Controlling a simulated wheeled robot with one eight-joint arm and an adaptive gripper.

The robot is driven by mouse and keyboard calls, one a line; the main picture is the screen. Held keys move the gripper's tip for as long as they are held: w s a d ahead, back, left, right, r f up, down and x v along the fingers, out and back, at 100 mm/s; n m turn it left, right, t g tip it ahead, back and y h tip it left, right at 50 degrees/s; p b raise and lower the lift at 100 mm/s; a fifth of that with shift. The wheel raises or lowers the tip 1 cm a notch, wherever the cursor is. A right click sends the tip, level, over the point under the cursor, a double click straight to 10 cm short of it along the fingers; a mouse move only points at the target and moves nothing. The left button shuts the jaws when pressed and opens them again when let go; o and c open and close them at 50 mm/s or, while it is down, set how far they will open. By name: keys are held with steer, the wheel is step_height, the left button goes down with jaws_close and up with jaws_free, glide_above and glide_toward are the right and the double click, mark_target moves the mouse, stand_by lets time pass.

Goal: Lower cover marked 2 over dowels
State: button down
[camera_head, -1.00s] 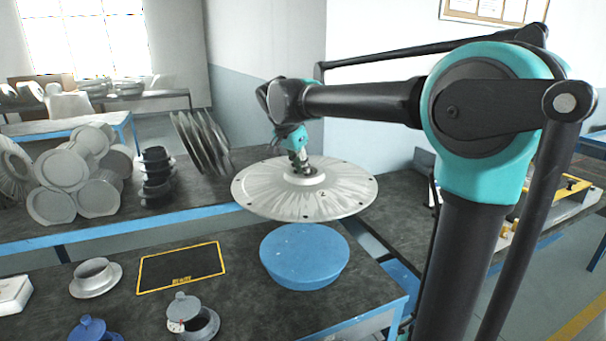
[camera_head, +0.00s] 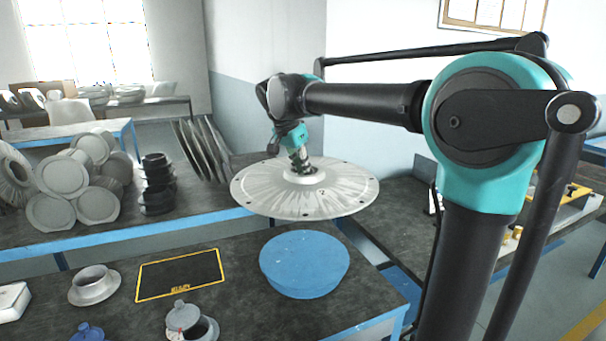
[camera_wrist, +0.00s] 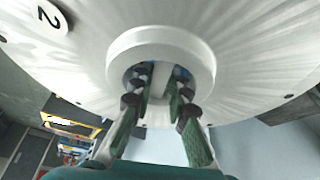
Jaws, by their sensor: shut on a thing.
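The cover marked 2 (camera_head: 262,191) is a wide, pale metal disc with small holes around its rim. It hangs about level above the bench, above and apart from a round blue block (camera_head: 304,266). My gripper (camera_head: 302,172) is shut on the cover's centre hub from above. In the wrist view my gripper's fingers (camera_wrist: 160,95) reach into the hub ring of the cover (camera_wrist: 240,45), and the mark 2 shows at upper left. I see no dowels. The cover's underside is hidden.
A black mat with a yellow border (camera_head: 181,274) and a flanged grey part (camera_head: 94,285) lie left of the blue block. A grey lidded pot (camera_head: 190,322) stands at the front. Stacked discs (camera_head: 70,175) and black rings (camera_head: 157,183) stand on the bench behind.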

steer(key=shift+r, duration=0.9)
stand_by(0.7)
